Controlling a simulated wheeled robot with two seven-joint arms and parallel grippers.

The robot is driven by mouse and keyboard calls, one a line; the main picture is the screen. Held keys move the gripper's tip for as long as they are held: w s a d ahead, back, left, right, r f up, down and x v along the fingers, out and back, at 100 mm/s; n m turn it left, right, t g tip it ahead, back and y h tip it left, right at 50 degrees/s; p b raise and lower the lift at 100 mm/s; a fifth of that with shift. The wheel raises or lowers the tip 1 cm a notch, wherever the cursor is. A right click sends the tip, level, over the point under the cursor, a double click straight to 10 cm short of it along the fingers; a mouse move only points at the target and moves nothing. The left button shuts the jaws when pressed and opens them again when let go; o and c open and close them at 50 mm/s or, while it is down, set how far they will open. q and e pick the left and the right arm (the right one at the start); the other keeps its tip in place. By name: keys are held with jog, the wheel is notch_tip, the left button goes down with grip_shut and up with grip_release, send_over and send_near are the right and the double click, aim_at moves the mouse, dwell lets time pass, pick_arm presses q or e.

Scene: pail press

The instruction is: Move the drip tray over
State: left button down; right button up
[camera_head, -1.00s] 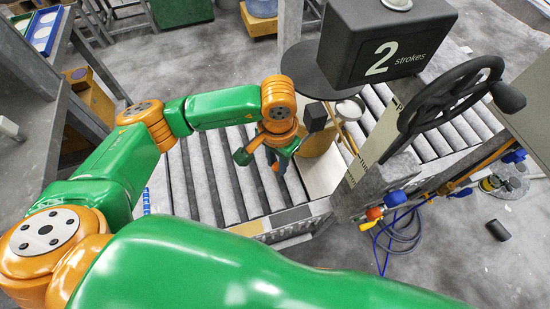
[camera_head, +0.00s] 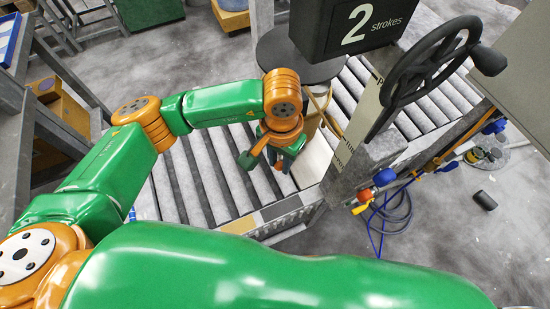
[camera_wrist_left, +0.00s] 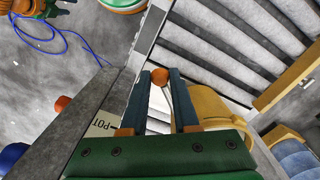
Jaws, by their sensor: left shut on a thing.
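My left gripper (camera_head: 281,163) points down over the rollers beside the press, with its wrist partly covering it. In the left wrist view its two dark fingers (camera_wrist_left: 161,95) are closed on an orange knob (camera_wrist_left: 159,77) between the tips. What the knob belongs to is mostly hidden; a pale strip shows between the fingers. I cannot make out the drip tray for certain in either view. A tan rounded body (camera_wrist_left: 212,106) is close to the right finger in the wrist view. My right gripper is not in view.
The black press head (camera_head: 345,25) marked "2 strokes" and a black handwheel (camera_head: 430,70) stand beyond the gripper. A dark round plate (camera_head: 297,57) is behind my wrist. The roller conveyor (camera_head: 205,175) is clear on the left. A blue hose (camera_head: 385,220) lies on the floor.

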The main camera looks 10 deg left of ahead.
pick_arm(q)
jog(key=d+b, duration=0.1)
jog(key=d, duration=0.2)
jog(key=shift+d, duration=0.1)
dwell(0.4)
jog(key=shift+w+d+b, duration=0.1)
jog(key=shift+d+b, duration=0.7)
jog(key=c, duration=0.9)
grip_release()
jog(key=o, duration=0.3)
jog(key=shift+d, duration=0.2)
jog(key=shift+o, duration=0.2)
